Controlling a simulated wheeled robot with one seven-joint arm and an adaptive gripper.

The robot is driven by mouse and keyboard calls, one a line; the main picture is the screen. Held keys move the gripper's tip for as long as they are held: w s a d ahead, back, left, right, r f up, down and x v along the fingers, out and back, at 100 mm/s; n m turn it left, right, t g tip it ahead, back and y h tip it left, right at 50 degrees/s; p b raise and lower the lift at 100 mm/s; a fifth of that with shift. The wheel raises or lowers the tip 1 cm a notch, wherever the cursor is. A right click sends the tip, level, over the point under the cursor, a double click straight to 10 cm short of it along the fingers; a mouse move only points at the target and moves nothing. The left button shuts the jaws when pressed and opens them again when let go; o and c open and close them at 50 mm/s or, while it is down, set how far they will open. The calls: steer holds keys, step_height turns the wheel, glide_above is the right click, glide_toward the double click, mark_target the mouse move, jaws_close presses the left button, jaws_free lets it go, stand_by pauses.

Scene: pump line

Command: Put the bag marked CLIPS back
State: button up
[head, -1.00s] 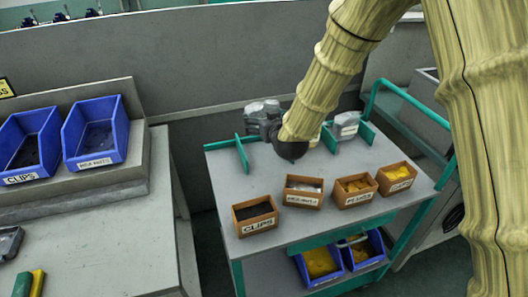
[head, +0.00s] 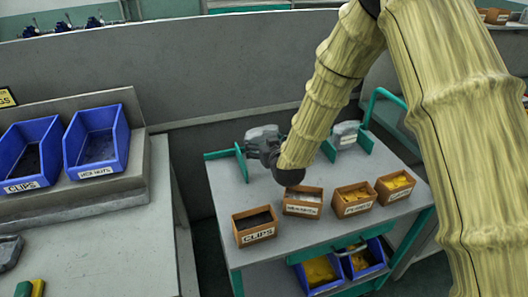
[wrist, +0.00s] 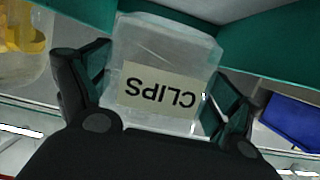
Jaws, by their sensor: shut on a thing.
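The clear bag marked CLIPS (wrist: 160,55) is between my gripper's fingers (wrist: 155,95) in the wrist view, its label upside down there. My gripper (head: 262,142) is shut on it. In the head view my gripper is over the back of the grey cart top (head: 225,190), just right of a green divider (head: 241,162). A small brown box labelled CLIPS (head: 240,238) stands at the cart's front left. A blue bin labelled CLIPS (head: 10,150) stands on the bench ledge at left.
Another bag (head: 345,132) stands at the cart's back right, beside green dividers. More brown boxes (head: 302,210) line the cart's front edge. A second blue bin (head: 80,150) stands on the ledge. Blue bins with yellow contents (head: 320,270) sit below the cart top.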

steer(key=shift+f+p, duration=0.35)
steer(key=shift+f, duration=1.45)
steer(key=shift+f, duration=0.15)
steer(key=o, duration=0.7)
steer(key=shift+r+b+v, duration=0.15)
steer(key=shift+b+v, duration=0.35)
steer(key=shift+v, duration=1.35)
steer(key=shift+r+b+v, duration=0.15)
steer(key=shift+b+v, duration=0.35)
steer(key=shift+v, duration=1.4)
steer(key=shift+a, duration=0.2)
